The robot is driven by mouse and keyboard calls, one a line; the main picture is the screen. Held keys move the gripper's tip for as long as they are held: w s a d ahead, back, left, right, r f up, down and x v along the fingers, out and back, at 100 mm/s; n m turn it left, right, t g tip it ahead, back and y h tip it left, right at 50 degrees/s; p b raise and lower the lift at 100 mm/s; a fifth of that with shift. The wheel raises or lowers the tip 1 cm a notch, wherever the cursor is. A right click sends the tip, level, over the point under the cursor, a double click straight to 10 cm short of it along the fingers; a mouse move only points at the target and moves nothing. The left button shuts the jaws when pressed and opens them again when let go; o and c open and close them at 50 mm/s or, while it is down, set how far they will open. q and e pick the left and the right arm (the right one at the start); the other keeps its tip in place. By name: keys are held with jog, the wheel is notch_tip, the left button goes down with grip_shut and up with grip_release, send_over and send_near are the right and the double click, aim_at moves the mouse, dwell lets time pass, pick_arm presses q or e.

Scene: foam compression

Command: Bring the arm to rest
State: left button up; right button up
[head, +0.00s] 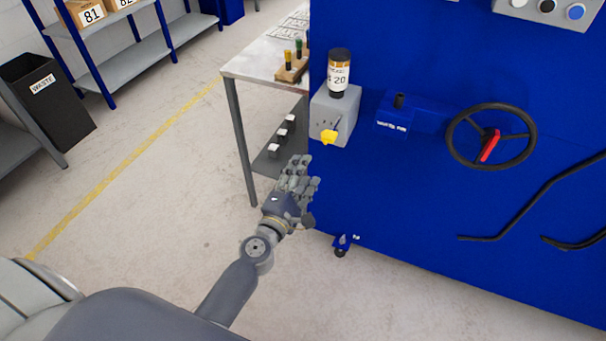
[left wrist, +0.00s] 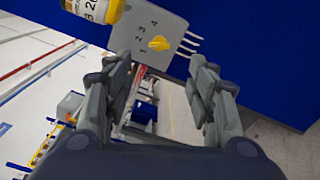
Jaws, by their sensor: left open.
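My left arm reaches in from the bottom of the head view. Its gripper (head: 302,173) is in front of the blue machine, a little below and left of the grey box with the yellow knob. In the left wrist view the left gripper (left wrist: 158,65) is open, with its two fingers apart and nothing between them. The yellow knob (head: 329,136) is on the face of the grey box (head: 318,111). The knob also shows beyond the fingers in the left wrist view (left wrist: 158,44), beside printed numbers. My right gripper is not in view.
The blue machine (head: 400,190) carries a black handwheel (head: 452,142) with a red handle. A table (head: 252,62) stands behind the gripper. The floor (head: 150,205) to the left is clear.

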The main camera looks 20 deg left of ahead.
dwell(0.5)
pick_arm(q)
jog(key=s+d+f+m+g, duration=0.1)
jog(key=s+f+m+g, duration=0.4)
jog(key=f, duration=0.6)
jog(key=s+d+f+m+g+h, duration=0.1)
jog(key=s+f+m, duration=0.4)
jog(key=f, duration=0.7)
jog(key=s+f+m+g, duration=0.3)
jog(key=s+f, duration=0.4)
jog(key=f, duration=0.4)
jog(key=s+a+f+m+g, duration=0.1)
jog(key=s+f, duration=0.4)
jog(key=s, duration=0.5)
jog(key=s+a+f+m+g+y, duration=0.1)
jog(key=s+f+m+g, duration=0.3)
jog(key=s, duration=0.6)
jog(key=s+a+f+m+g, duration=0.3)
jog(key=s+f+m, duration=0.3)
jog(key=s, duration=0.5)
jog(key=shift+f+y, duration=0.3)
jog(key=shift+f, duration=0.5)
